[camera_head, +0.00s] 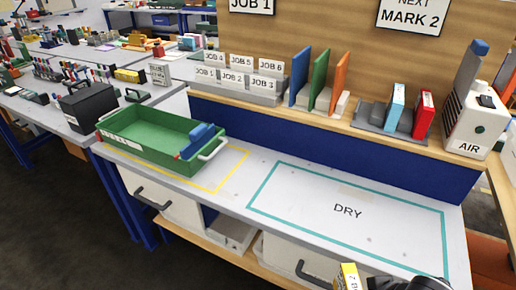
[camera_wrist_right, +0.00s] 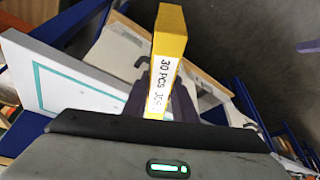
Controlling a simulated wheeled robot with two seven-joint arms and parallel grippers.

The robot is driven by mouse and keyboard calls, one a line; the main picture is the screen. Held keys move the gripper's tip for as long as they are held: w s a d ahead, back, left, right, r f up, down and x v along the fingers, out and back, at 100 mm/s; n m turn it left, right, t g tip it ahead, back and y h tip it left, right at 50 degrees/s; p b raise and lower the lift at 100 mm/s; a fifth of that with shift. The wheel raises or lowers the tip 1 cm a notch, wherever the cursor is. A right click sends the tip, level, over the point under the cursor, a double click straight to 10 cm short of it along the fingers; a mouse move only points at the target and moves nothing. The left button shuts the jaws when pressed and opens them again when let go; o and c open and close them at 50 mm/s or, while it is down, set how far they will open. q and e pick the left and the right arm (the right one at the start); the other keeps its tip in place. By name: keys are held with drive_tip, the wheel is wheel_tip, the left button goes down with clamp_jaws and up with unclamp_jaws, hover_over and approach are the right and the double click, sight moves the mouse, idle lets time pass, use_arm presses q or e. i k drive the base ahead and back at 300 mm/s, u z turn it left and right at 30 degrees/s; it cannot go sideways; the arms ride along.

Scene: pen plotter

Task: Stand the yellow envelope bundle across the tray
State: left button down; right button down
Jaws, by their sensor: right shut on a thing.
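The yellow envelope bundle (camera_head: 349,277) shows at the bottom edge of the head view, partly cut off. In the right wrist view the bundle (camera_wrist_right: 169,40) stands out from between the dark fingers, with a white label reading "30 PCS" and "JOB". My right gripper (camera_wrist_right: 163,105) is shut on it, off the front side of the bench. The green tray (camera_head: 128,150) lies on the bench at the left, far from the bundle. Its visible floor looks bare. A blue block-like part (camera_head: 198,140) sits at its right end. My left gripper is in neither view.
A teal outline marked DRY (camera_head: 347,211) encloses clear bench top right of the tray. A yellow outline (camera_head: 228,178) runs by the tray. A shelf behind holds job-labelled slots (camera_head: 238,78), upright coloured boards (camera_head: 320,80) and a white AIR unit (camera_head: 472,125). Drawers are below.

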sight(133, 132)
drive_tip(key=u, duration=2.1)
drive_tip(key=i, duration=3.95)
drive_tip(key=z, duration=3.65)
